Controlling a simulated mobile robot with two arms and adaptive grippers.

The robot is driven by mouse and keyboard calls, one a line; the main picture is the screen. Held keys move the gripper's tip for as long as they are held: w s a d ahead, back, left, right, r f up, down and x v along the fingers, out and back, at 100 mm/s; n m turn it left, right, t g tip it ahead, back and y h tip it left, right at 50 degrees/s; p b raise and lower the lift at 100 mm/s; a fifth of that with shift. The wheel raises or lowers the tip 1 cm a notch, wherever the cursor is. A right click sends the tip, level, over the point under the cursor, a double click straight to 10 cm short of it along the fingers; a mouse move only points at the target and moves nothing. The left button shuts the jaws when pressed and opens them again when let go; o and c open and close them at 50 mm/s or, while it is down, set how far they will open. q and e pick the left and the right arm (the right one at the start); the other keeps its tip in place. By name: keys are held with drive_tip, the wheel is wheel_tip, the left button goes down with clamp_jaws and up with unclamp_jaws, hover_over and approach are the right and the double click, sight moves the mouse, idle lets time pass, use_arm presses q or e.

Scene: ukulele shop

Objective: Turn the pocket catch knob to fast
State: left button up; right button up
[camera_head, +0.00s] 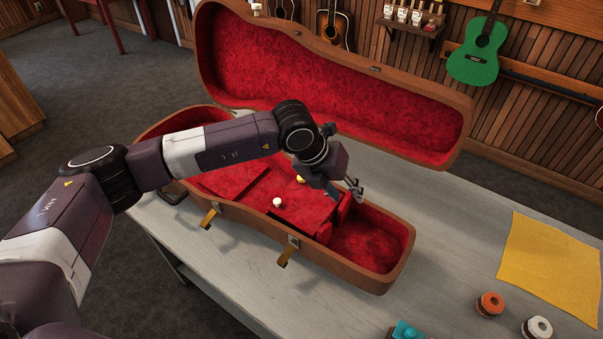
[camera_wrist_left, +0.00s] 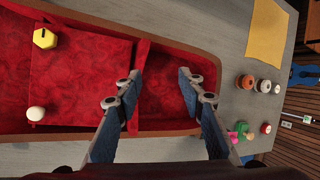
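An open ukulele case (camera_head: 370,279) with red lining lies on the grey table. A red pocket lid (camera_head: 304,208) inside it carries a yellow hexagonal knob (camera_head: 300,179) and a white round knob (camera_head: 277,202). The left wrist view shows the yellow knob (camera_wrist_left: 45,38), with a dark mark on top, and the white knob (camera_wrist_left: 36,113). Which is the catch knob, I cannot tell. My left gripper (camera_head: 350,189) is above the case, right of both knobs. In the left wrist view its fingers (camera_wrist_left: 158,78) are apart and empty. My right gripper is in neither view.
The raised case lid (camera_head: 440,130) stands behind my arm. A yellow cloth (camera_head: 548,265), an orange-topped spool (camera_head: 490,304) and a white-topped spool (camera_head: 537,327) are on the table at right. The table between case and cloth is clear.

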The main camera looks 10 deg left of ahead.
use_arm(q)
drive_tip(key=w+a+r+n+t+y, duration=0.15)
drive_tip(key=w+a+y, duration=0.4)
drive_tip(key=a, duration=0.75)
drive_tip(key=shift+h, duration=0.45)
drive_tip(key=p+x, duration=0.1)
drive_tip(key=x, duration=0.1)
drive_tip(key=p+x, duration=0.1)
drive_tip(key=x, duration=0.3)
drive_tip(key=shift+d+p, duration=0.35)
drive_tip(key=shift+p, duration=0.05)
drive_tip(key=shift+w+f, duration=0.3)
drive_tip(key=shift+f, duration=0.3)
drive_tip(key=shift+c, duration=0.6)
clamp_jaws()
